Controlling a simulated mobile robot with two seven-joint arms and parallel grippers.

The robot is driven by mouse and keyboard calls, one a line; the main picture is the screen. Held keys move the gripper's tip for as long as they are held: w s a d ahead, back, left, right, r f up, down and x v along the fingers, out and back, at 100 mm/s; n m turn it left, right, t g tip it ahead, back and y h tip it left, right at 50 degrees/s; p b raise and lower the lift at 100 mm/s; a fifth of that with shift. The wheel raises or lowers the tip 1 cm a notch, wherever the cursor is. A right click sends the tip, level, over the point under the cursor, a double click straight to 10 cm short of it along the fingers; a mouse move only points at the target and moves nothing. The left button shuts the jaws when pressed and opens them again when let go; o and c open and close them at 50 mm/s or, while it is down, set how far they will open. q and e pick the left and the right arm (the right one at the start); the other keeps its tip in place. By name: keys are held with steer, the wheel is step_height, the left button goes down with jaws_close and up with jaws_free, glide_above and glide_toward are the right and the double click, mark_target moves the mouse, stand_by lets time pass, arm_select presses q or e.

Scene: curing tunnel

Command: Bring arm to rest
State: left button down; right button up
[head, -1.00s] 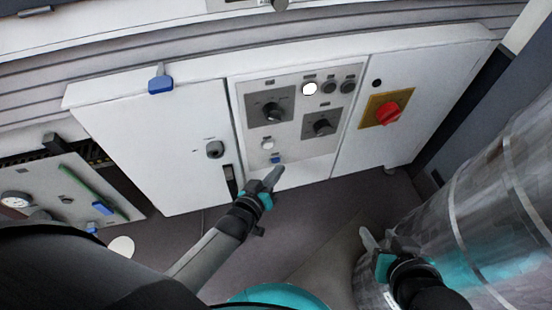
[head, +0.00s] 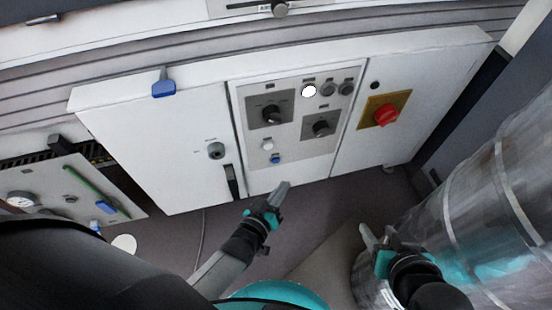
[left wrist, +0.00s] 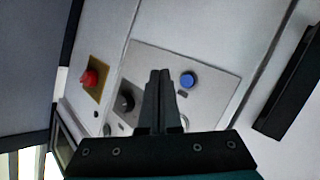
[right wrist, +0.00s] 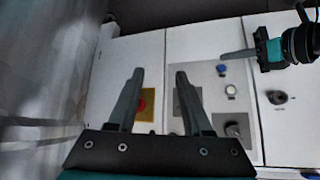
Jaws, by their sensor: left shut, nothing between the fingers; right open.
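My left gripper (head: 281,190) is shut and empty, below the control panel in the head view. In the left wrist view its fingers (left wrist: 158,78) are together, with the blue button (left wrist: 188,80) just to their right. My right gripper (head: 370,237) is open and empty beside the large metal cylinder. In the right wrist view its fingers (right wrist: 156,74) stand apart, facing the cabinet from a distance. The control panel (head: 291,92) carries a white lit lamp (head: 309,91), black knobs and a small blue button (head: 275,160).
The white cabinet (head: 150,140) spans the front, with a red switch (head: 387,115) on a yellow plate at right. The shiny metal cylinder (head: 480,190) stands close to my right arm. Dark floor (head: 310,215) lies clear below.

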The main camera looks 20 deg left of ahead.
stand_by(0.5)
